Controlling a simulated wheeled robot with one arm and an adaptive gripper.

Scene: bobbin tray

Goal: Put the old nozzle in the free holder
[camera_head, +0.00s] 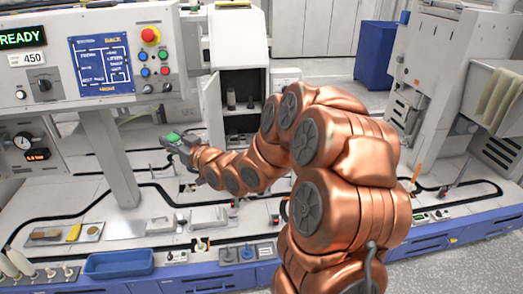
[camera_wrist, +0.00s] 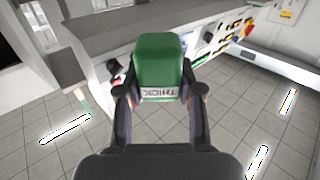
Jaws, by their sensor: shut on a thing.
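My gripper (camera_wrist: 160,97) is shut on a green block-like piece (camera_wrist: 160,62) with a pale lettered label on its near face. The fingers press its two sides. In the head view the green piece (camera_head: 172,138) is at the end of my outstretched arm, above the machine bed. I cannot tell whether it is the old nozzle; its underside is hidden. Two blue pegs (camera_head: 247,252) stand at the front edge of the bed, left of my arm. A small pale bracket (camera_head: 200,245) stands beside them. I cannot tell which spot is the free holder.
A blue tray (camera_head: 118,264) lies at the front left, near several white spools (camera_head: 20,262). A grey post (camera_head: 112,165) carries the control panel (camera_head: 85,50). An open cabinet (camera_head: 240,97) holds small dark items. My arm hides the bed's middle right.

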